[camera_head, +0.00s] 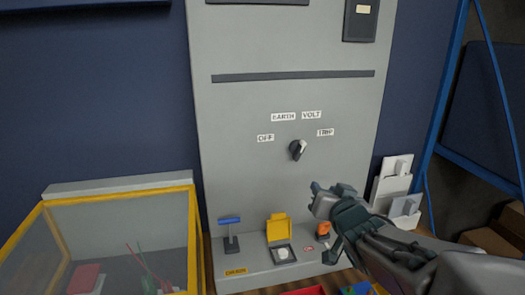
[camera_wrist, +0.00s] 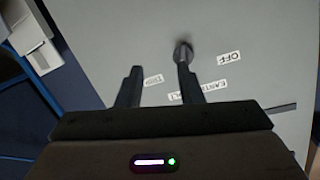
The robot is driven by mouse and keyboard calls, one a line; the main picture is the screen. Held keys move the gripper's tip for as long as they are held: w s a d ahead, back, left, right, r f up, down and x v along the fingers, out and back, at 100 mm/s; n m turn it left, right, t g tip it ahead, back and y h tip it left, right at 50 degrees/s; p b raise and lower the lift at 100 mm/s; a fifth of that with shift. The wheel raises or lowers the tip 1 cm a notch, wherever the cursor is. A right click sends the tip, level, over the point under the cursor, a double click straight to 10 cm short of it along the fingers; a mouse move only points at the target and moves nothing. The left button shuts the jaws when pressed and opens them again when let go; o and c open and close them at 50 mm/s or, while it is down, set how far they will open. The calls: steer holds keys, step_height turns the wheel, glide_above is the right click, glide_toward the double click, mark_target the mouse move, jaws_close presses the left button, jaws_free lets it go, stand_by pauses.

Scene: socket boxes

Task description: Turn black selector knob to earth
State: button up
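The black selector knob (camera_head: 298,150) is on the grey cabinet face (camera_head: 240,110), with a pale mark on its upper right side. Around it are the labels OFF (camera_head: 265,138), EARTH (camera_head: 283,117), VOLT (camera_head: 312,115) and TRIP (camera_head: 325,132). The mark leans toward the VOLT and TRIP side; I cannot tell which label it meets. My gripper (camera_head: 322,190) is below and right of the knob in the head view. In the wrist view my gripper (camera_wrist: 158,70) has its fingers apart with nothing between them. The knob (camera_wrist: 183,52) shows just beyond the right fingertip.
Below the knob, a ledge carries a blue T-handle (camera_head: 230,222), a yellow flip cover (camera_head: 278,228) and an orange part (camera_head: 323,229). White boxes (camera_head: 392,182) are at right. A yellow-framed clear case (camera_head: 195,240) stands at left. The panel around the knob is clear.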

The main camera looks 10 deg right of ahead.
step_height(320, 180, up, 3)
steer(key=t+y, duration=0.2)
steer(key=p, duration=0.7)
glide_toward(301, 151)
steer(key=w+p, duration=0.1)
steer(key=w, duration=0.7)
steer(key=shift+w+f, duration=0.1)
steer(key=shift+w, duration=0.2)
jaws_close()
